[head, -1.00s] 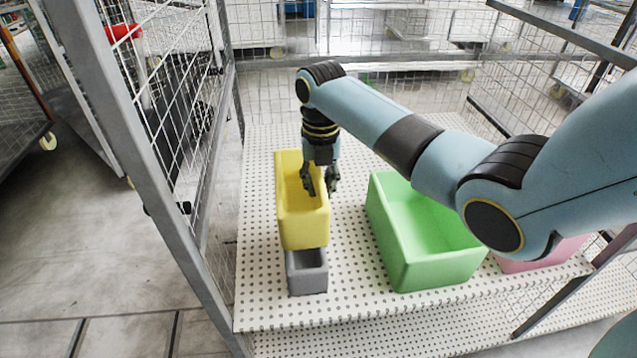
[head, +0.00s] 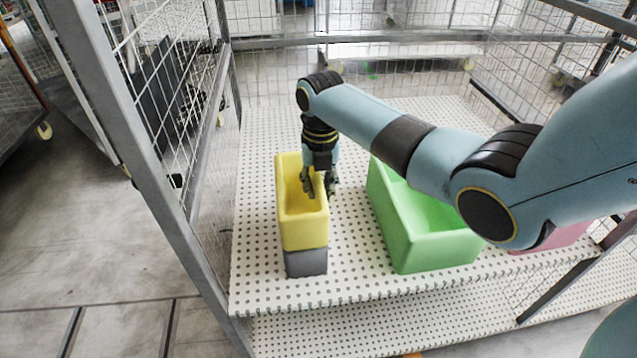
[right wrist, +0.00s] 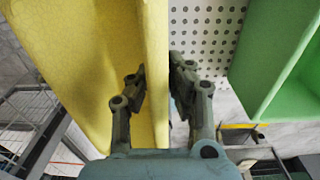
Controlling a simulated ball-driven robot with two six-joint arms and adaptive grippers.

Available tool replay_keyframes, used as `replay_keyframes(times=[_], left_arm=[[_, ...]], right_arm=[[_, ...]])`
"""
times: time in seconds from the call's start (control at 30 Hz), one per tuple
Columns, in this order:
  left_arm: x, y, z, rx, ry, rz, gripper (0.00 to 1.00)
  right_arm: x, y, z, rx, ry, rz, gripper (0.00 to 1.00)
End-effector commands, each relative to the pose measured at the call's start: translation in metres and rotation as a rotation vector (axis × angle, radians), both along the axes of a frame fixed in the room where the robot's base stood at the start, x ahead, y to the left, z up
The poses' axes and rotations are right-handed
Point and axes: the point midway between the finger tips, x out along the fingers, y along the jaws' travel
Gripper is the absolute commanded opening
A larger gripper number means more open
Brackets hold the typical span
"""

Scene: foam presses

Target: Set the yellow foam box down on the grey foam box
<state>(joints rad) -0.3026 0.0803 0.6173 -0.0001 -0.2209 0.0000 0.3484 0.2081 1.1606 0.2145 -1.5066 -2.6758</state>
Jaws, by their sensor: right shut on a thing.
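The yellow foam box (head: 302,233) is an open-topped box, upright in the head view. It is directly above the grey foam box (head: 306,263), whose front wall shows below it; whether the two touch I cannot tell for sure. My right gripper (head: 319,188) is shut on the right wall of the yellow box, one finger inside and one outside. In the right wrist view the gripper (right wrist: 155,80) straddles that wall of the yellow box (right wrist: 70,60). The grey box's opening is hidden under the yellow box. My left gripper is not in view.
A green foam box (head: 435,252) stands to the right on the perforated white shelf (head: 262,180). A pink box (head: 565,238) is partly hidden behind my right arm. A grey post and mesh (head: 128,145) bound the left side.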

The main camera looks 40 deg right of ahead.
Motion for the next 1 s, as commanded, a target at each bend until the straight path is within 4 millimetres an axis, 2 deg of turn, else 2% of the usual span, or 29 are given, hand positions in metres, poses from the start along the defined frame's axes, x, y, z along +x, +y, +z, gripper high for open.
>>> replay_keyframes(times=[0.47, 0.5, 0.7, 1.0], left_arm=[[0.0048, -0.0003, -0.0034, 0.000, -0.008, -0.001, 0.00], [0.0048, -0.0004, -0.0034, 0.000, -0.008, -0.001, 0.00], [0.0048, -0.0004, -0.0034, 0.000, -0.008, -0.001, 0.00], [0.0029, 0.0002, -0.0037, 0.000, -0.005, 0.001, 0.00]], right_arm=[[0.0003, 0.0000, -0.0069, -0.001, -0.001, 0.000, 0.00], [0.0003, 0.0000, -0.0069, -0.001, -0.001, 0.000, 0.17], [0.0002, -0.0001, -0.0070, -0.001, -0.001, 0.000, 0.43], [0.0003, -0.0003, -0.0050, -0.001, -0.001, 0.000, 0.43]])
